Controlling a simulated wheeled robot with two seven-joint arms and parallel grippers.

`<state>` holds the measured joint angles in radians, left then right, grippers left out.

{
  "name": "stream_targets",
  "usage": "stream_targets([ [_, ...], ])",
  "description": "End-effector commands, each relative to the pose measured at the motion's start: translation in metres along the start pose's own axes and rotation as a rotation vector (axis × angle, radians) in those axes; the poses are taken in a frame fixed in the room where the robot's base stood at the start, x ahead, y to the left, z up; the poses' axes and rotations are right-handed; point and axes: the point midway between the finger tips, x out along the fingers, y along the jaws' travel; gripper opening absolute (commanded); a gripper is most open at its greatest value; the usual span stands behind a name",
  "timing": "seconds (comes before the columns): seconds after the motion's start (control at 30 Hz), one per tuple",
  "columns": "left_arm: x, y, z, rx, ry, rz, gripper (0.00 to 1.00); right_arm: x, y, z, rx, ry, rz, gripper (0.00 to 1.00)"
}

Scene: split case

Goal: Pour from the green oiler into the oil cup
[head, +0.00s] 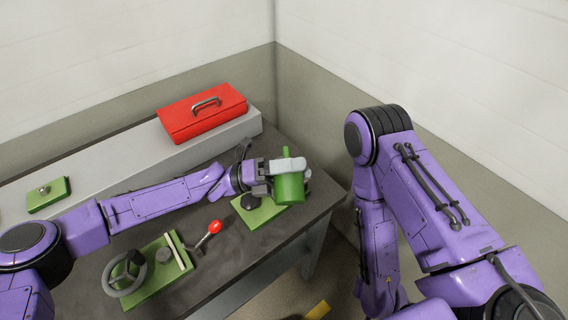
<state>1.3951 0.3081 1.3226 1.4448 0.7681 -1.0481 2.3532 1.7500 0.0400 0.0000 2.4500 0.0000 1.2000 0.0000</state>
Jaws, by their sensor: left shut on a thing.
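The green oiler (289,190) is held in my left gripper (282,167), whose grey fingers close across it. It is above the right end of the bench, over a green base plate (268,214). A narrow green part of the oiler sticks up behind the fingers; I cannot tell how far it tilts. A dark round part (250,202) stands on the plate, just left of and below the oiler. It may be the oil cup, but its opening is not clear. No oil flow shows. My right arm stands at the right, and its gripper is out of view.
A red toolbox (203,112) sits on the grey raised shelf (150,158) at the back. A green block (48,194) is at the left. A green fixture with a handwheel (125,273) and a red-knobbed lever (214,227) stands in front of my left forearm.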

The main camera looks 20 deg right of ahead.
Motion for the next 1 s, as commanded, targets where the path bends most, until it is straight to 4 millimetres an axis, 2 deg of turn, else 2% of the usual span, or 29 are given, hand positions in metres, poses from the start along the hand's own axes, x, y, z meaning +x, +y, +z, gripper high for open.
stream_targets([
  [1.0,0.0007,-0.0022,0.0001,-0.065,-0.018,-0.001,0.32,-0.0001,0.0,0.0,0.0,0.0,0.0,0.43],
])
